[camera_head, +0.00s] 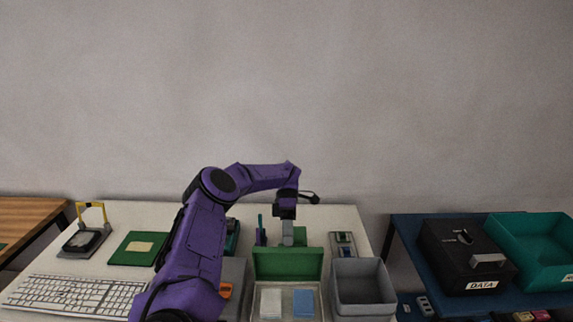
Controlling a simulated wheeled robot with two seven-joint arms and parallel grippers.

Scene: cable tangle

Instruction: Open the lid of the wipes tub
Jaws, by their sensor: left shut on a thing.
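The wipes tub (285,318) stands at the front middle of the white table, at the lower edge of the picture. Its green lid (288,264) stands raised at the back of the tub. Inside lie a white block (271,303) and a blue block (303,303). My left gripper (287,241) points down at the lid's top edge, with its fingers shut on the lid; the fingertips are partly hidden there. My right gripper is out of view.
A grey open bin (363,262) stands just right of the tub. My left arm covers the table left of the tub. A keyboard (75,296), green pad (138,247) and yellow-handled device (86,240) lie further left. A blue table holds a black DATA box (455,258) and teal bin (535,250).

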